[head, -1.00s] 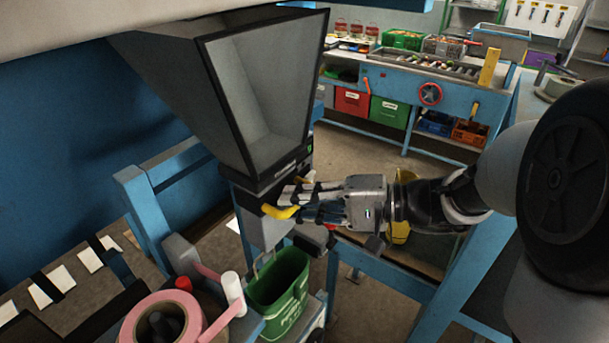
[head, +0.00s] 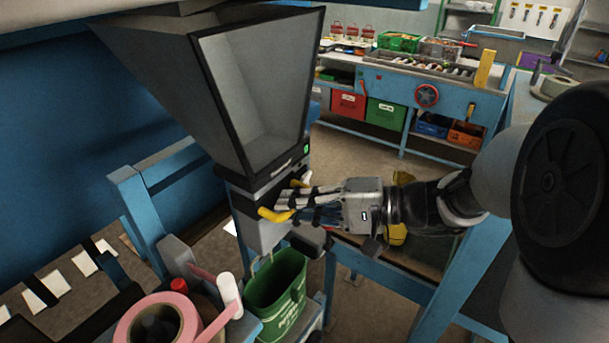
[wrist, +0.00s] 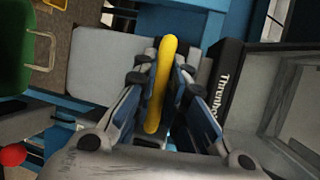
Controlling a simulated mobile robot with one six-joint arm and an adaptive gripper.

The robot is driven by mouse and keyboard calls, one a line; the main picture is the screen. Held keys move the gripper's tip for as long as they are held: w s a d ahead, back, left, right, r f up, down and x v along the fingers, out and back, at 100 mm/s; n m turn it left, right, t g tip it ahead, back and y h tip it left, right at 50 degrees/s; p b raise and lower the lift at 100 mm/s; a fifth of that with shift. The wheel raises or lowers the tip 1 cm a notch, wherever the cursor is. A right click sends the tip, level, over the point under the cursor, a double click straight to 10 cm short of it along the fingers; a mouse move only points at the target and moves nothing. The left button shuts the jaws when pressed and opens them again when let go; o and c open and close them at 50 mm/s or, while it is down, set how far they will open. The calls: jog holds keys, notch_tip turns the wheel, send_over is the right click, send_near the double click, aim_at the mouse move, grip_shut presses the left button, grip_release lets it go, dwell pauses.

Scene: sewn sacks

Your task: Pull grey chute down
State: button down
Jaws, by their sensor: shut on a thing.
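The grey chute (head: 262,236) is a plain grey piece below the black band under the large hopper (head: 262,90). It also shows as a flat grey panel in the wrist view (wrist: 100,62). A yellow handle (head: 273,215) runs across at the chute, with its far end just visible past my fingers. My gripper (head: 293,204) comes from the right and is shut on the yellow handle. In the wrist view the handle (wrist: 160,82) lies lengthwise between the two finger pairs. My fingers hide the handle's middle in the head view.
A blue frame (head: 140,222) is left of the chute. A blue workbench with bins (head: 400,88) stands behind.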

notch_tip(320, 180, down, 16)
jog(key=b, duration=1.3)
jog(key=shift+b, duration=0.35)
jog(key=shift+s, duration=0.1)
jog(key=c, duration=2)
grip_release()
jog(key=shift+d, duration=0.1)
jog(key=o, duration=0.4)
jog(key=shift+r, duration=0.15)
jog(key=v, duration=1.2)
